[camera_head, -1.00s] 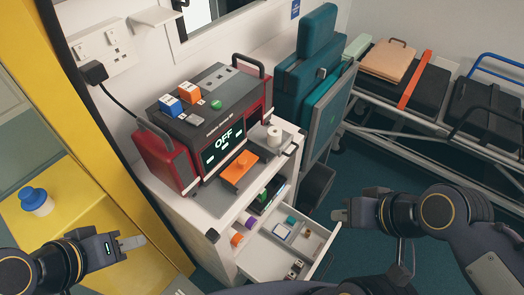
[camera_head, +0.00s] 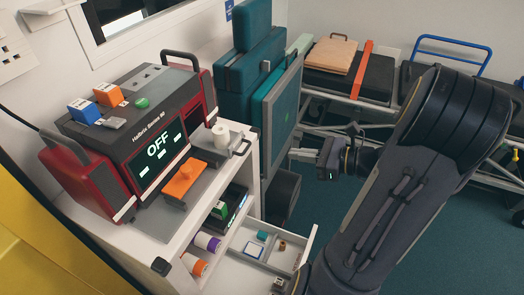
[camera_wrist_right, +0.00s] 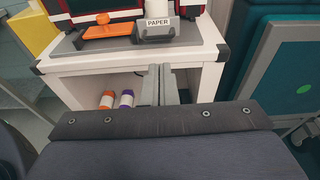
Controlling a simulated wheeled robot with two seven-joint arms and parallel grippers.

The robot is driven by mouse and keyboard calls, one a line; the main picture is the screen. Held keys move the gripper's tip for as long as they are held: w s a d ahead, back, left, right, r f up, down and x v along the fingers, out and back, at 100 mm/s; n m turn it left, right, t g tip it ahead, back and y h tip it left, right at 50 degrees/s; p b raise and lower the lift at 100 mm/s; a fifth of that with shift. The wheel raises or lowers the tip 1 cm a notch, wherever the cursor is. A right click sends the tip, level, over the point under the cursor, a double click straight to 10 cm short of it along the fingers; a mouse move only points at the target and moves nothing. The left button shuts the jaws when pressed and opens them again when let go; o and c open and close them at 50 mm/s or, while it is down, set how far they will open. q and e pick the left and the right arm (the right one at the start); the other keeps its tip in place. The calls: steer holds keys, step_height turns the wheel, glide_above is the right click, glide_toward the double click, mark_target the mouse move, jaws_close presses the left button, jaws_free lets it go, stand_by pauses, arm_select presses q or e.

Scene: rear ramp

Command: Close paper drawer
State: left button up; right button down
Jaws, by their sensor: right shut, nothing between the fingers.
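The paper drawer (camera_head: 212,152) is a grey tray pulled out at the right front of the red-and-black machine (camera_head: 140,130), with a white roll (camera_head: 221,134) standing in it. In the right wrist view, the drawer's front (camera_wrist_right: 157,30) carries a "PAPER" label. My right gripper (camera_head: 292,155) is shut and empty, right of the trolley and apart from the drawer in the head view. In the right wrist view its fingers (camera_wrist_right: 161,80) show below the label, against the trolley front. My left gripper is out of view.
An orange-handled tray (camera_head: 182,180) sits left of the paper drawer. Below, the white trolley has an open drawer (camera_head: 305,243) with small items and a shelf with rolls (camera_head: 207,242). Teal cases (camera_head: 252,70) stand behind; stretchers (camera_head: 350,85) lie at the back right.

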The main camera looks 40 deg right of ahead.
mark_target(248, 148)
steer(key=x, duration=1.1)
steer(key=shift+w+a+r, duration=0.1)
steer(key=shift+w, duration=0.05)
steer(key=r+x, duration=0.1)
steer(key=x, duration=0.3)
steer(key=r+b+x, duration=0.1)
steer(key=x, duration=0.3)
steer(key=r+b+x, duration=0.1)
steer(key=x, duration=0.3)
steer(key=shift+w+a+f, duration=0.15)
steer(key=shift+w, duration=0.45)
steer(key=shift+r, duration=0.25)
